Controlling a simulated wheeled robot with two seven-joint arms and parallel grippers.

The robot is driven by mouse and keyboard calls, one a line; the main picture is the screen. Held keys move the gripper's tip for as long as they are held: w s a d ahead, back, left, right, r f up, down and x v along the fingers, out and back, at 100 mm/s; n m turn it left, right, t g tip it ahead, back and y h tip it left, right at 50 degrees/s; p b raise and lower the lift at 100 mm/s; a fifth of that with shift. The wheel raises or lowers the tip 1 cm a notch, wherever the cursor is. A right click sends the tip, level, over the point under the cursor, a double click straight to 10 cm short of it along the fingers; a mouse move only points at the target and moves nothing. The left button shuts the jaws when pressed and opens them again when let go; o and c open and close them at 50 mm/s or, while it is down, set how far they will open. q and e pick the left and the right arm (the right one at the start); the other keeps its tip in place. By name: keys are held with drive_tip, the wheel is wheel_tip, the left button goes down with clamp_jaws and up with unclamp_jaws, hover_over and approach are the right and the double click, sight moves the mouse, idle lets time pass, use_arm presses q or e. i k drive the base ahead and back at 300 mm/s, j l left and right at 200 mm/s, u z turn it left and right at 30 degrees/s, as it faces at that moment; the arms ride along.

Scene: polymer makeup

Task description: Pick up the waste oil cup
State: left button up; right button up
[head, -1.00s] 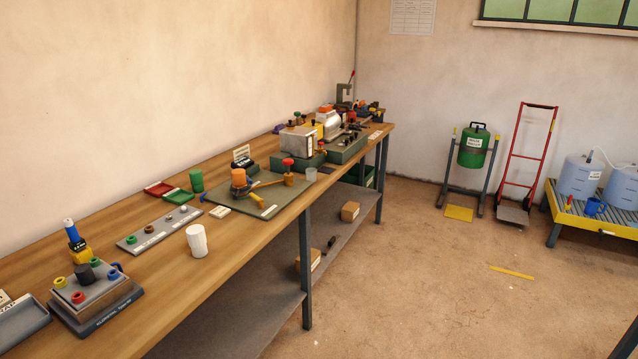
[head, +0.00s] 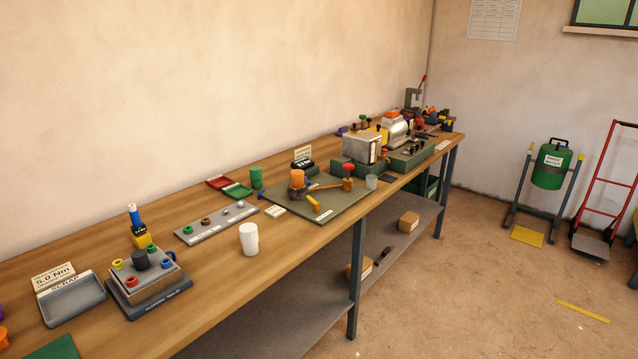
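No cup carries a label I can read as waste oil, so I cannot tell which one it is. A white cup-like container (head: 249,239) stands upright near the front edge of the workbench (head: 215,270). A green cylinder (head: 257,177) stands behind the mat's left end. Neither of my grippers is in view.
A scrap tray (head: 72,300) and a block with coloured rings (head: 148,280) sit at the left. Machines (head: 362,148) stand farther along the bench. A lower shelf holds boxes (head: 409,222). A green drum (head: 551,167) and red hand truck (head: 607,185) stand on open floor.

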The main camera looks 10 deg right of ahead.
sight(372, 181)
drive_tip(key=i+l+u, duration=0.15)
drive_tip(key=u, duration=0.25)
drive_tip(key=i+l+u, duration=0.1)
drive_tip(key=l+u, duration=0.25)
drive_tip(key=i+l+u, duration=0.1)
drive_tip(key=l+u, duration=0.15)
drive_tip(key=u, duration=0.15)
drive_tip(key=i+l+u, duration=0.1)
drive_tip(key=l+u, duration=0.3)
drive_tip(key=l, duration=1.05)
drive_tip(key=k+l+u, duration=0.1)
drive_tip(key=l+u, duration=0.3)
drive_tip(key=l, duration=1.05)
drive_tip(key=i+l, duration=0.1)
drive_tip(key=l, duration=0.9)
drive_tip(key=i+l, duration=0.15)
drive_tip(key=l, duration=0.85)
drive_tip(key=i+u, duration=0.05)
drive_tip(key=i, duration=0.05)
